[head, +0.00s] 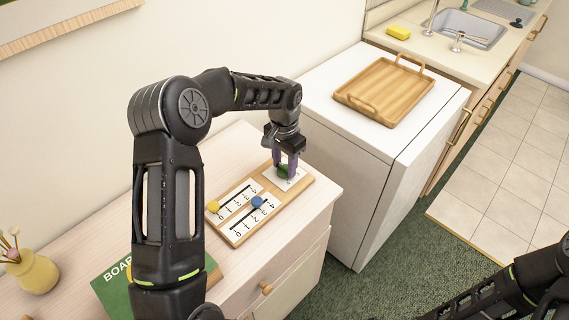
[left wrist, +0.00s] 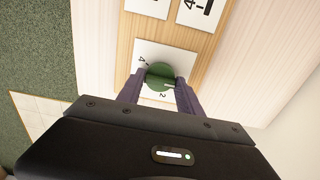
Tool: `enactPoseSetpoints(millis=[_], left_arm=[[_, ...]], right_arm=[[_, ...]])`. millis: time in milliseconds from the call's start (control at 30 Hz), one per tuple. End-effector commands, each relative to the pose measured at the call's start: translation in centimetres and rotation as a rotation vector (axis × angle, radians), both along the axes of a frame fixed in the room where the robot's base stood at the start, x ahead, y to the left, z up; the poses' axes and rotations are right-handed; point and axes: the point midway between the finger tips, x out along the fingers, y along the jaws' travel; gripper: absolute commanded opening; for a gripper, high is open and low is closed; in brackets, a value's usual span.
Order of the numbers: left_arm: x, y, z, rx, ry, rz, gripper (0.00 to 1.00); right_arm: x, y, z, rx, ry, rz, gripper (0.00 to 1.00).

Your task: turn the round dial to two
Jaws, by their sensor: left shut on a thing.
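The round green dial (left wrist: 160,76) sits on a white numbered plate (left wrist: 150,51) on a wooden board (head: 309,181). In the left wrist view a 4 and a 2 show on the plate, and a pale mark on the dial lies at its right side, toward the lower right. My left gripper (head: 284,167) points down over the dial, its purple fingers shut on the dial's two sides, also in the left wrist view (left wrist: 160,84). In the head view the fingers hide much of the dial. Part of my right arm shows at the lower right; its gripper is not in view.
The board also has two numbered slider tracks with a yellow knob (head: 213,206) and a blue knob (head: 257,202). It lies on a pale wooden cabinet (head: 225,156). A green book (head: 115,289) and a yellow vase (head: 32,272) are at left. A wooden tray (head: 385,92) rests on the white appliance (head: 345,136).

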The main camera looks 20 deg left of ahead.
Motion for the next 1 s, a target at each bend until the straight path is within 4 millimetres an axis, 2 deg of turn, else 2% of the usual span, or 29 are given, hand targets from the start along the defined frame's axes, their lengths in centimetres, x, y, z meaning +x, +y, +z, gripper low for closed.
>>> enactPoseSetpoints(millis=[67, 333, 667, 1000], left_arm=[[0.01, 0.02, 0.03, 0.0, 0.0, 0.0, 0.24], [0.02, 0.03, 0.04, 0.001, 0.0, 0.0, 0.02], [0.02, 0.03, 0.02, 0.001, -0.001, -0.028, 0.02], [0.03, 0.05, -0.04, 0.001, -0.001, -0.196, 0.02]], right_arm=[[0.01, -0.01, 0.01, 0.0, 0.0, 0.0, 0.0], [0.01, -0.01, 0.01, 0.0, 0.0, 0.0, 0.0], [0.02, 0.0, -0.13, 0.0, 0.0, 0.0, 0.0], [0.11, 0.03, -0.69, 0.002, -0.003, 0.001, 0.0]])
